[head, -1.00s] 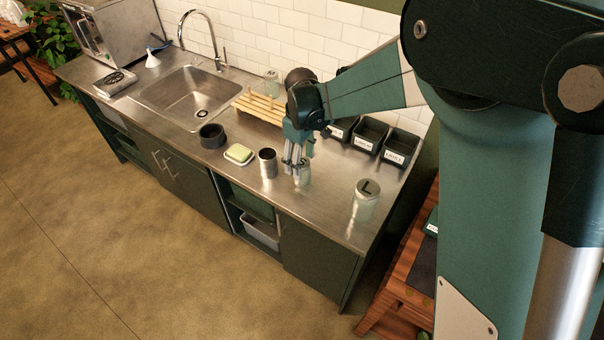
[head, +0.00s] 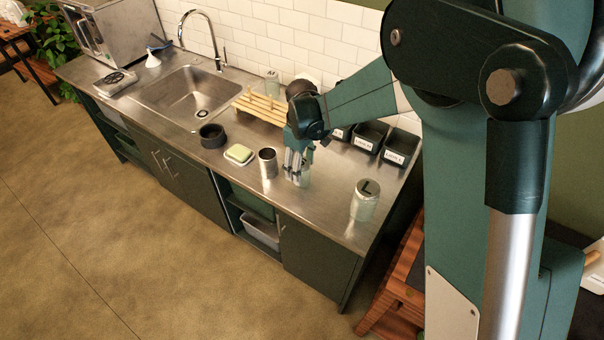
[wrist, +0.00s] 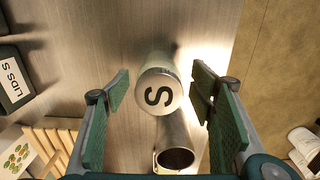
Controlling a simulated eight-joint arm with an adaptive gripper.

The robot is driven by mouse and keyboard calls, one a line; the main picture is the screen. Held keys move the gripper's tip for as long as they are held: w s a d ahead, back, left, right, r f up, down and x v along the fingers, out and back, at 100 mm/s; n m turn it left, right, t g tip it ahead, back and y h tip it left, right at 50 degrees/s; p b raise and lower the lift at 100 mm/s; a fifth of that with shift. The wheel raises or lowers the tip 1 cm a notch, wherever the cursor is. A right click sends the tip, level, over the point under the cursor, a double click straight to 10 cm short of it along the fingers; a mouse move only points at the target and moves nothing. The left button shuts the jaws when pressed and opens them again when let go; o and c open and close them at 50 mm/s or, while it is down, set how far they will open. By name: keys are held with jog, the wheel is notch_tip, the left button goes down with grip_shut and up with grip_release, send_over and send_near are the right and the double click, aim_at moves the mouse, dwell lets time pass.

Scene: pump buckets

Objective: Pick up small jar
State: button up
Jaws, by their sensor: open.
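The small jar, with a pale lid marked S (wrist: 158,92), stands on the steel counter between my fingertips in the wrist view. In the head view the small jar (head: 304,180) is mostly hidden behind my fingers. My gripper (head: 296,168) is over the jar, pointing down. In the wrist view my gripper (wrist: 161,90) is open, with one finger on each side of the lid and a visible gap to both. I cannot tell exactly how far the fingertips reach down beside the jar.
A steel cup (head: 268,162) stands close left of the jar; it also shows in the wrist view (wrist: 178,152). A large jar marked L (head: 365,202) stands to the right. Black bins (head: 369,136) and a wooden rack (head: 262,106) are behind. A soap dish (head: 239,154) is further left.

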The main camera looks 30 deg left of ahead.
jog(key=shift+f, duration=2.3)
jog(key=c, duration=1.1)
